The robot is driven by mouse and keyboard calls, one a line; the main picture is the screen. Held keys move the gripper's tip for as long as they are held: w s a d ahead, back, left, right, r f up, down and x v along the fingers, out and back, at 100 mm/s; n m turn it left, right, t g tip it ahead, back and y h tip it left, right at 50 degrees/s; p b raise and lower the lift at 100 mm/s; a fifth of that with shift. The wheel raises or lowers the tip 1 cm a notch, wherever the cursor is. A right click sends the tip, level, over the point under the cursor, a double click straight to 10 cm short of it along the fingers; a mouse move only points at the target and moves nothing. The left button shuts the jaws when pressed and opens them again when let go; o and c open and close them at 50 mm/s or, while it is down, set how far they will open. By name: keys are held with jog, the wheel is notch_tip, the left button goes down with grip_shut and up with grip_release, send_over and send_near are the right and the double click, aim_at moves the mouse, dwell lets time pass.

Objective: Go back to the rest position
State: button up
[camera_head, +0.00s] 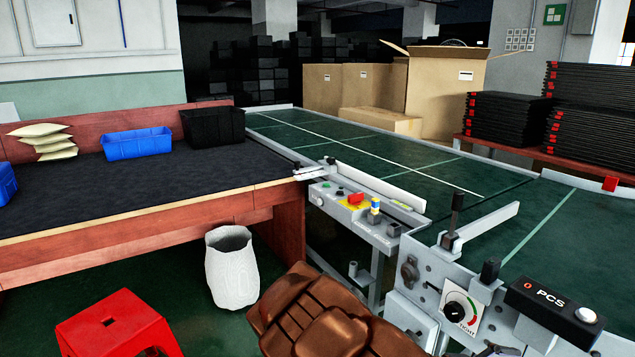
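My gripper does not show in the head view, and no part of my arm can be made out for sure. No object is seen held. The green conveyor (420,165) runs from the back centre to the right edge, with grey metal sides. A dark-topped table (200,172) with reddish wooden sides stands at the left. On it are a blue bin (136,144), a black bin (213,127) and a stack of pale packets (45,142). Another blue bin (6,183) is cut off at the left edge.
A brown padded thing, perhaps a chair (315,318), fills the bottom centre. A red stool (118,325) and a white sack (231,268) stand on the floor. Control boxes (555,308) line the conveyor's near side. Cardboard boxes (445,90) and black stacked trays (510,130) stand behind.

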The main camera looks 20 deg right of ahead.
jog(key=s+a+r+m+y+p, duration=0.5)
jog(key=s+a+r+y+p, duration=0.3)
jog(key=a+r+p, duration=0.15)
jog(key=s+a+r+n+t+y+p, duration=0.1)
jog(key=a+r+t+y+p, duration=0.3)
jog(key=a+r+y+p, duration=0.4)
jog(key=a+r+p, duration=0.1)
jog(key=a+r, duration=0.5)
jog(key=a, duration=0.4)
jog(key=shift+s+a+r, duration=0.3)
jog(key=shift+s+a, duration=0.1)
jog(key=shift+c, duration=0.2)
